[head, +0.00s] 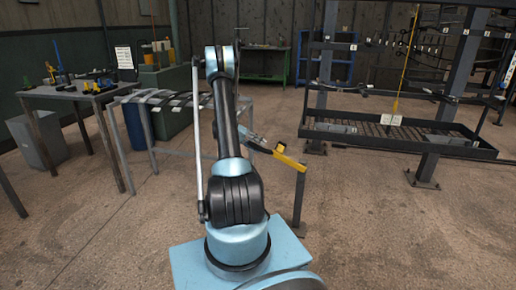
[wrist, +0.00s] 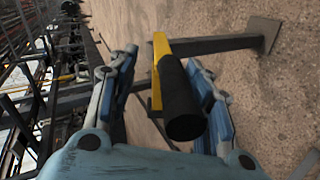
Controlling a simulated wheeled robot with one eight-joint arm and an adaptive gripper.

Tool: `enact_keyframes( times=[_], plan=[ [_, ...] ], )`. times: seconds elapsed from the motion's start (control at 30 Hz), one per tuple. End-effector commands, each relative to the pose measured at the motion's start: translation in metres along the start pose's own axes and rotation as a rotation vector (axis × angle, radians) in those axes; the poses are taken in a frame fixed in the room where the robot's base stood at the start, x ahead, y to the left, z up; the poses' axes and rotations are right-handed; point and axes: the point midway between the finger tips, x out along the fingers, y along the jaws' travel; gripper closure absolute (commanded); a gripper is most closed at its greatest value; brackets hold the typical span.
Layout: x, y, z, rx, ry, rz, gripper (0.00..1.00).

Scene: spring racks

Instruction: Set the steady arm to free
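A yellow arm (head: 290,161) sits on top of a dark post (head: 299,196) right of my arm in the head view; I take it to be the steady arm. In the wrist view the yellow bar (wrist: 160,47) carries a thick black grip (wrist: 182,103) pointing toward the camera. My gripper (wrist: 163,62) is open, with one blue-padded finger on each side of the black grip. A gap shows on the left; the right finger is close, and I cannot tell whether it touches. In the head view my gripper (head: 262,143) is at the yellow arm's left end, partly hidden.
A dark rack with a mesh tray (head: 400,136) stands at the right. A bench with leaf springs (head: 165,98) is behind my arm at the left, beside a table (head: 70,92) with tools. The floor (head: 400,235) at front right is clear.

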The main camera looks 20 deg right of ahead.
Motion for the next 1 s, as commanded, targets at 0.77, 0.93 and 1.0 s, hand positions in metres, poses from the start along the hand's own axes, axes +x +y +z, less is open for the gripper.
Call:
enact_keyframes(
  times=[0.77, 0.93, 1.0],
  plan=[
    [-0.041, 0.074, -0.015, -0.001, 0.002, 0.001, 0.57],
    [-0.046, 0.084, -0.017, -0.001, 0.001, 0.001, 0.57],
    [-0.046, 0.086, -0.017, -0.001, 0.000, 0.001, 0.57]
  ],
)
